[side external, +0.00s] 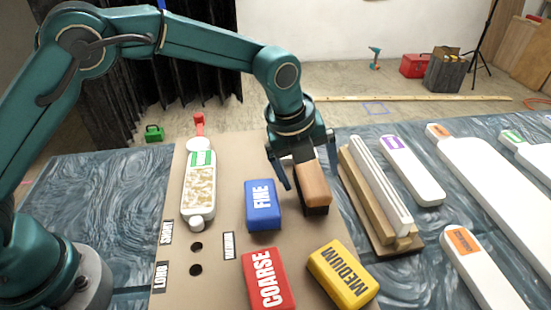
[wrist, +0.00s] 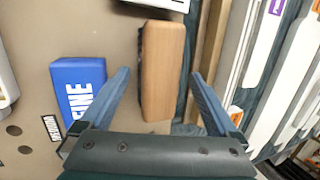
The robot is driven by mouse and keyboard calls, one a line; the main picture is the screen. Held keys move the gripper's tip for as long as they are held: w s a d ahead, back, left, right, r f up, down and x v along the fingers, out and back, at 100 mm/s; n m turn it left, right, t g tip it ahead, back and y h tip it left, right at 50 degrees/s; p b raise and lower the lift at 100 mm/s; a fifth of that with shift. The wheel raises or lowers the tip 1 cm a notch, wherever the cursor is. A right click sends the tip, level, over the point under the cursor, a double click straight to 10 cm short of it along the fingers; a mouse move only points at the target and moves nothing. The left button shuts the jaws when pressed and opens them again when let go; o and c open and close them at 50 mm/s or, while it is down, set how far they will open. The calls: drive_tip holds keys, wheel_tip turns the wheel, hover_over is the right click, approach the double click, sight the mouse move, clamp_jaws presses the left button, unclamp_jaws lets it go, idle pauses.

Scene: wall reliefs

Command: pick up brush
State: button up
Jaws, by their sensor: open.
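The brush (side external: 312,186) has a tan wooden block and a dark underside, and lies on the brown board right of the blue FINE block. In the wrist view the brush (wrist: 163,70) stands upright in the picture, between and beyond my fingers. My gripper (side external: 306,180) is open, with one finger on each side of the brush. In the wrist view my gripper (wrist: 162,85) shows both blue fingers spread, with a gap to the brush on each side. I cannot tell its exact height above the board.
A blue FINE block (side external: 262,205) sits close to the left finger. A wooden rack with white strips (side external: 380,190) stands close on the right. A white bottle-shaped item (side external: 200,185) lies at left.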

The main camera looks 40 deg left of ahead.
sight(316, 170)
drive_tip(key=shift+f, duration=0.2)
drive_tip(key=c, duration=1.5)
drive_tip(key=shift+r, duration=0.1)
drive_tip(key=shift+w+r, duration=0.1)
drive_tip(key=shift+r, duration=0.85)
wheel_tip(316, 170, up, 2)
drive_tip(key=shift+r, duration=0.2)
drive_tip(key=a+r, duration=0.2)
drive_tip(key=a, duration=0.2)
drive_tip(key=a+r, duration=0.2)
drive_tip(key=a, duration=0.1)
drive_tip(key=s+a+r, duration=0.1)
drive_tip(key=a+r, duration=0.1)
drive_tip(key=a, duration=0.2)
drive_tip(key=shift+a+r, duration=0.3)
drive_tip(key=shift+a, duration=0.05)
